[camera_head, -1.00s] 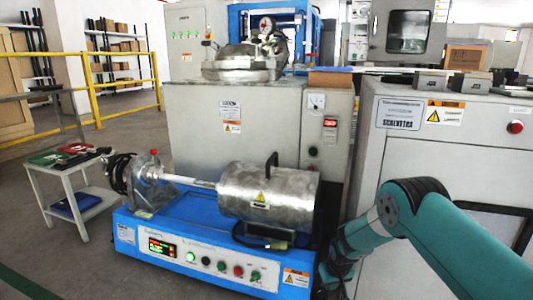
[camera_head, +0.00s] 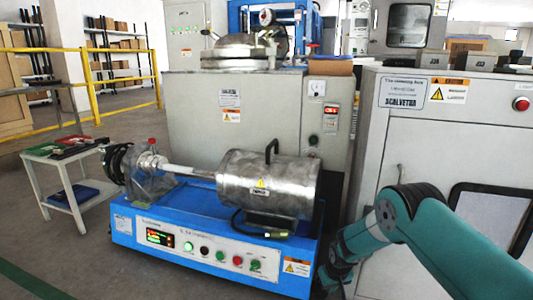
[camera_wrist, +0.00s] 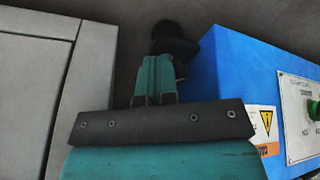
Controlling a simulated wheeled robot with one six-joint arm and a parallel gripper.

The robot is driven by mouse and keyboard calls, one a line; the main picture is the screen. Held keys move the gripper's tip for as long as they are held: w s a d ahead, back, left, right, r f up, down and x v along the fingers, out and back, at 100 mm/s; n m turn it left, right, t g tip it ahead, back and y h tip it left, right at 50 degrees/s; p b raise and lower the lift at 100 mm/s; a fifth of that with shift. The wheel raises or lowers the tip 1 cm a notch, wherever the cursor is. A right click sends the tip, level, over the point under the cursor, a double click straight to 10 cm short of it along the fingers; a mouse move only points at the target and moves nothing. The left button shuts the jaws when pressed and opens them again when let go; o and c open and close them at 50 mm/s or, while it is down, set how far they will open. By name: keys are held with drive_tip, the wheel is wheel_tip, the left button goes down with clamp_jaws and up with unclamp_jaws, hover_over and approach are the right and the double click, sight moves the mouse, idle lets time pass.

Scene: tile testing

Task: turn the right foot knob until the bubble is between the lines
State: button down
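The blue machine base (camera_head: 210,262) stands on the floor, and its right side shows in the wrist view (camera_wrist: 225,80). A dark round piece, which may be the right foot knob (camera_wrist: 175,38), shows in the wrist view beside the blue side. My gripper (camera_wrist: 158,62) points at this piece, its teal fingers close together and overlapping its lower part in the picture. Whether they touch or grip it I cannot tell. In the head view my arm reaches down at the base's right end, and its tip is dark and unclear. I cannot make out a bubble or level lines in either view.
A grey cabinet (camera_head: 440,140) stands close on the right, and its panel also fills the left of the wrist view (camera_wrist: 35,90). A metal drum (camera_head: 265,190) lies on the blue base. A control panel with a green button (camera_wrist: 314,109) is at right. Floor is free at lower left.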

drive_tip(key=shift+s+a+f, duration=0.1)
drive_tip(key=shift+a+f, duration=0.2)
drive_tip(key=shift+a+p, duration=0.3)
drive_tip(key=shift+a, duration=0.4)
drive_tip(key=shift+s+d, duration=0.1)
drive_tip(key=shift+s, duration=0.1)
drive_tip(key=shift+s+f+p, duration=0.1)
drive_tip(key=shift+s+p, duration=0.3)
drive_tip(key=shift+p, duration=0.15)
wheel_tip(320, 180, up, 6)
drive_tip(key=p, duration=0.4)
drive_tip(key=shift+w+d+p, duration=0.15)
drive_tip(key=shift+d+p, duration=0.1)
drive_tip(key=shift+p, duration=0.15)
